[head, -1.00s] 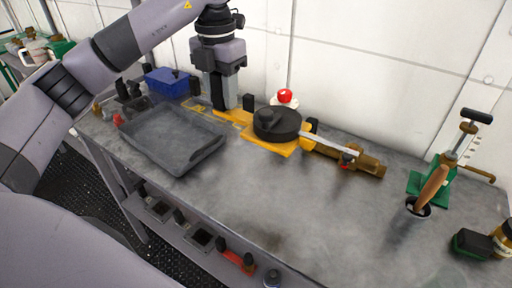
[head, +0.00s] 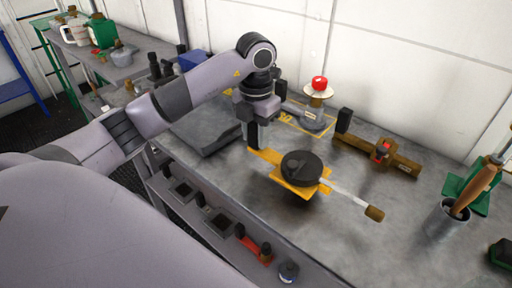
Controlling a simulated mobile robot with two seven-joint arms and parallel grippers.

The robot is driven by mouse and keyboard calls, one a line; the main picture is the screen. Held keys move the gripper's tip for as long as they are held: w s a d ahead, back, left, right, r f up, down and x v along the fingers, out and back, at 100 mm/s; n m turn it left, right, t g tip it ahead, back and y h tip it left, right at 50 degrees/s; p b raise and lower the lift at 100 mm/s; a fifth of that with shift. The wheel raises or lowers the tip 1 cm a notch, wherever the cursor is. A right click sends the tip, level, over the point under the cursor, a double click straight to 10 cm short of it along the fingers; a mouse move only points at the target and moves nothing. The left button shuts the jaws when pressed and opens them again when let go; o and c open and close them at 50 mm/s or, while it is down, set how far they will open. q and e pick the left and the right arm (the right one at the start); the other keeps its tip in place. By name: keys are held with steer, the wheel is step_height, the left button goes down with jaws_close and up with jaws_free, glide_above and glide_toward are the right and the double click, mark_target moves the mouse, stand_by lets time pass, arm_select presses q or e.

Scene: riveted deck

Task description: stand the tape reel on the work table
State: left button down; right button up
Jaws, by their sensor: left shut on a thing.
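The tape reel (head: 301,168) has a black round drum on a yellow frame, with a pale crank arm ending in a brown knob at its right. It is flat, drum facing up, and appears to hang a little above the work table (head: 330,245), with a dark shadow under it. My left gripper (head: 253,138) points down and is shut on the yellow end at the reel's left; the grip itself is partly hidden. My right gripper is not in view.
Behind the reel is a yellow-outlined patch (head: 298,122) with a grey red-topped item between black posts. A brown bar (head: 377,156) lies to the right. A cup (head: 447,218) stands at right. The front middle is clear.

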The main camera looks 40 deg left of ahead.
mark_target(256, 148)
arm_select(q)
steer(key=shift+f, duration=2.05)
steer(key=shift+f, duration=0.15)
steer(key=c, duration=0.7)
jaws_free()
step_height(256, 148, up, 12)
steer(key=shift+r+p, duration=0.1)
steer(key=shift+p, duration=0.2)
